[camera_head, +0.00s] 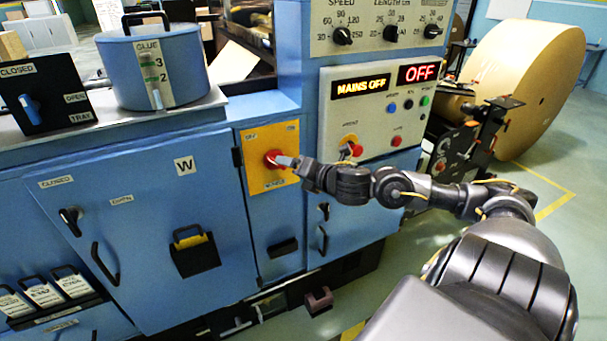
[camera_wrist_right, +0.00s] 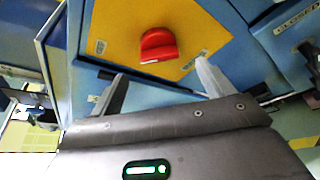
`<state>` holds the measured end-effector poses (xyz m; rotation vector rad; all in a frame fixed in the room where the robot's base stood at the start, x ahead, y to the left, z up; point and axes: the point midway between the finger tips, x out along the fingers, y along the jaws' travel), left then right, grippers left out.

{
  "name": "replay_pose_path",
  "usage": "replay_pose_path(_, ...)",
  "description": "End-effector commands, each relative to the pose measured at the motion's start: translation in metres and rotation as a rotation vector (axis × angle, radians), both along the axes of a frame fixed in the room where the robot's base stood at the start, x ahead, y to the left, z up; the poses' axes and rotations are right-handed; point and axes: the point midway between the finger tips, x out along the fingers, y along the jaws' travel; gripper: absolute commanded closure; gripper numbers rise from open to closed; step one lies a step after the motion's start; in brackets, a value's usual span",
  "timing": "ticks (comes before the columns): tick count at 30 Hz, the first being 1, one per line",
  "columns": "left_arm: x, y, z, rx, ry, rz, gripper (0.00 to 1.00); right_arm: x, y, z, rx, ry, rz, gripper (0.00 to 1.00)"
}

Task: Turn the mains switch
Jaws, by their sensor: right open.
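The mains switch (camera_head: 272,159) is a red rotary knob on a yellow plate (camera_head: 258,178) on the blue machine's front. In the right wrist view the red knob (camera_wrist_right: 158,46) stands just beyond and between the fingertips, with its yellow plate (camera_wrist_right: 112,22) behind it. My right gripper (camera_head: 287,161) reaches in from the right in the head view and partly covers the knob's right side. Its two fingers (camera_wrist_right: 163,80) are apart, with nothing between them but a view of the plate. The display (camera_head: 359,88) reads MAINS OFF, and a second display (camera_head: 419,73) reads OFF. My left gripper is not in view.
A control panel (camera_head: 366,128) with small buttons and a red-handled selector sits right of the plate. A blue door (camera_head: 140,215) with handles is to the left. A blue glue pot (camera_head: 180,65) stands on the ledge. A large kraft roll (camera_head: 530,80) is at right.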

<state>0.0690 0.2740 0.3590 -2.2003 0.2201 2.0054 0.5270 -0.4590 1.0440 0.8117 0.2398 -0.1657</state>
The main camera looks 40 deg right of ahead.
Motion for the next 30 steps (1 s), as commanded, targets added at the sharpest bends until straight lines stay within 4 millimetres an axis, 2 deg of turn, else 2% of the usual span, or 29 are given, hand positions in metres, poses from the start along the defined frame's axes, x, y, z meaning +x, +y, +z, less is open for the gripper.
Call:
replay_pose_path(3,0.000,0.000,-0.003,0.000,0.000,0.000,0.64,-0.014,0.002,0.002,-0.001,0.005,0.003,0.20)
replay_pose_path(12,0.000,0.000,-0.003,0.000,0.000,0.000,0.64,-0.031,0.002,0.008,-0.001,0.002,0.001,0.20)
replay_pose_path(30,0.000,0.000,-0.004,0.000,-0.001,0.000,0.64,-0.034,0.003,0.010,-0.001,0.000,0.002,0.20)
